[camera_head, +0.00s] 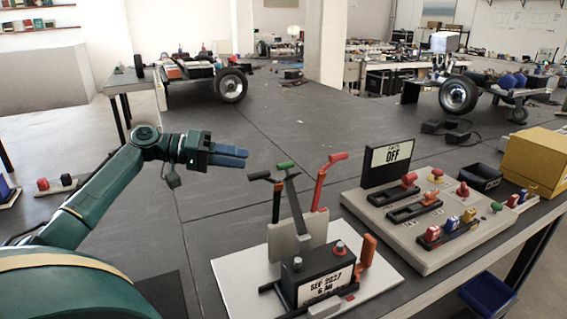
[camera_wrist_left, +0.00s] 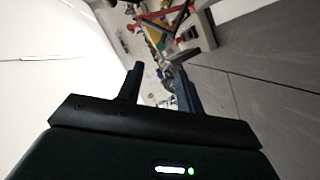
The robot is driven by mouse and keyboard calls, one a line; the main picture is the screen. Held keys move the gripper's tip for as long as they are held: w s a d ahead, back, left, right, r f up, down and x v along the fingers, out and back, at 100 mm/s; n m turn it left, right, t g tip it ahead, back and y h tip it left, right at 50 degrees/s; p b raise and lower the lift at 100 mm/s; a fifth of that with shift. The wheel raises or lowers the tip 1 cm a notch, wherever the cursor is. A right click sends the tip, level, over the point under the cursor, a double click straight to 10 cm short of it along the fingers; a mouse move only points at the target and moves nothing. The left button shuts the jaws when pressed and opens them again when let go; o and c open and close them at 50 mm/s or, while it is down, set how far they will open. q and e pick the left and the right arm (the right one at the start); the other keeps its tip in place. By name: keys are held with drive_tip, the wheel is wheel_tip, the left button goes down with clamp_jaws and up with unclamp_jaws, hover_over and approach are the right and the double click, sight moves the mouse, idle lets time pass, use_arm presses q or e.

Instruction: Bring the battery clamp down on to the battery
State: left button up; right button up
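The battery (camera_head: 318,277) is a black box with a white label and a red-topped post, on a white base plate (camera_head: 235,277) at front centre. Levers stand at it: a grey one with a green grip (camera_head: 287,166), an orange-red one (camera_head: 321,185), a black-gripped one (camera_head: 262,176) and a short orange handle (camera_head: 366,250). I cannot tell which is the battery clamp; the grey lever stands raised. My left gripper (camera_head: 244,156) is up and left of the levers, apart from them. In the left wrist view its fingers (camera_wrist_left: 158,80) are spread with nothing between. My right gripper is not in view.
A grey switch panel (camera_head: 440,255) with an OFF sign (camera_head: 390,160) stands right of the battery plate. A yellow box (camera_head: 535,160) and blue bin (camera_head: 487,295) are at the right. Wheeled chassis stand further back. The middle of the dark table is largely clear.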

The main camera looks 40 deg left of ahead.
sight(284, 166)
use_arm(q)
drive_tip(key=p+x, duration=0.2)
drive_tip(key=x, duration=0.8)
drive_tip(key=shift+w+d+r, duration=0.1)
drive_tip(key=shift+w+d, duration=0.05)
drive_tip(key=shift+d, duration=0.05)
drive_tip(key=shift+w+d+f, duration=0.3)
drive_tip(key=shift+w+d, duration=0.1)
drive_tip(key=shift+c, duration=0.4)
clamp_jaws()
